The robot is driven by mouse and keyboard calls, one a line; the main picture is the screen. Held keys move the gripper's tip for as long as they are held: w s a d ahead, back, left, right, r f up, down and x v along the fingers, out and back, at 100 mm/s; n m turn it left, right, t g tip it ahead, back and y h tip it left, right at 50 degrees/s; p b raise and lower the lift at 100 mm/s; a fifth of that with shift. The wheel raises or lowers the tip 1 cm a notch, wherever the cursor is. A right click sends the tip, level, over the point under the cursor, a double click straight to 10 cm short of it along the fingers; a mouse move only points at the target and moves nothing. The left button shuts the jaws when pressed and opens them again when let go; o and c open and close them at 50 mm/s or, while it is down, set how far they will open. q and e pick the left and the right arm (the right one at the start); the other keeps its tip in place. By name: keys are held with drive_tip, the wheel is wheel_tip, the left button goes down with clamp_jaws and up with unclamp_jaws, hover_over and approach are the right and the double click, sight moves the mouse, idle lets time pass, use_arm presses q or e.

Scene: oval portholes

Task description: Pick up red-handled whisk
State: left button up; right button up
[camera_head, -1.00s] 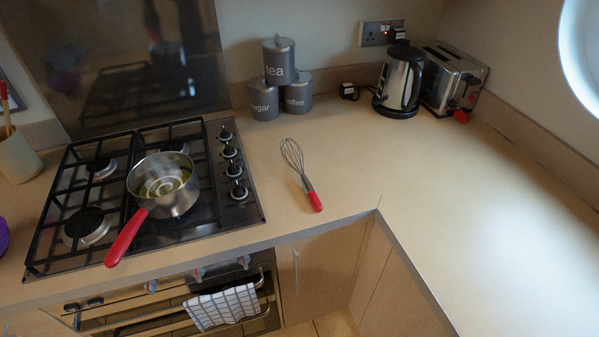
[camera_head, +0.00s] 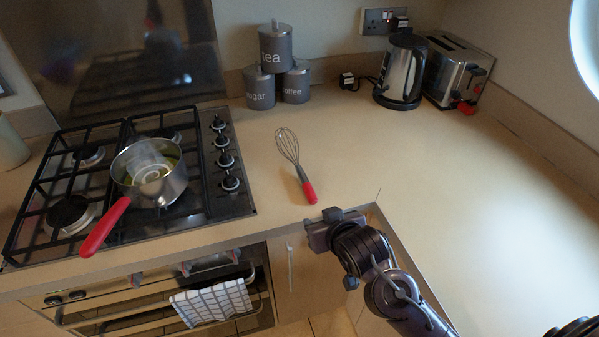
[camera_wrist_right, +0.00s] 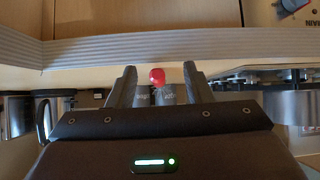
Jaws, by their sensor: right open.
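The whisk (camera_head: 296,167) lies on the wooden counter right of the hob, its wire head to the back and its red handle towards the counter's front edge. My right gripper (camera_head: 322,220) is near the front edge, just in front of the handle and apart from it. In the right wrist view the red handle end (camera_wrist_right: 157,77) shows between the two open fingers (camera_wrist_right: 158,82), beyond them. Nothing is held. My left gripper is not in view.
A saucepan (camera_head: 149,175) with a red handle stands on the hob (camera_head: 225,205). Grey canisters (camera_head: 276,65), a kettle (camera_head: 401,70) and a toaster (camera_head: 455,72) stand at the back. The counter (camera_head: 390,140) around the whisk is clear.

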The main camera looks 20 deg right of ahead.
sight(307, 183)
drive_tip(key=w+r+t, duration=0.2)
drive_tip(key=w, duration=0.1)
drive_tip(key=w+r, duration=0.1)
drive_tip(key=w, duration=0.1)
drive_tip(key=shift+w+d+t, duration=0.15)
drive_tip(key=shift+d+t, duration=0.05)
drive_tip(key=shift+t, duration=0.2)
drive_tip(key=shift+x, duration=0.9)
drive_tip(key=p+x, duration=0.2)
drive_tip(key=x, duration=0.3)
drive_tip(key=shift+w+f, duration=0.15)
drive_tip(key=shift+w+a+f, duration=0.1)
drive_tip(key=shift+w+f, duration=0.1)
drive_tip(key=shift+w, duration=0.05)
drive_tip(key=shift+c, duration=0.3)
clamp_jaws()
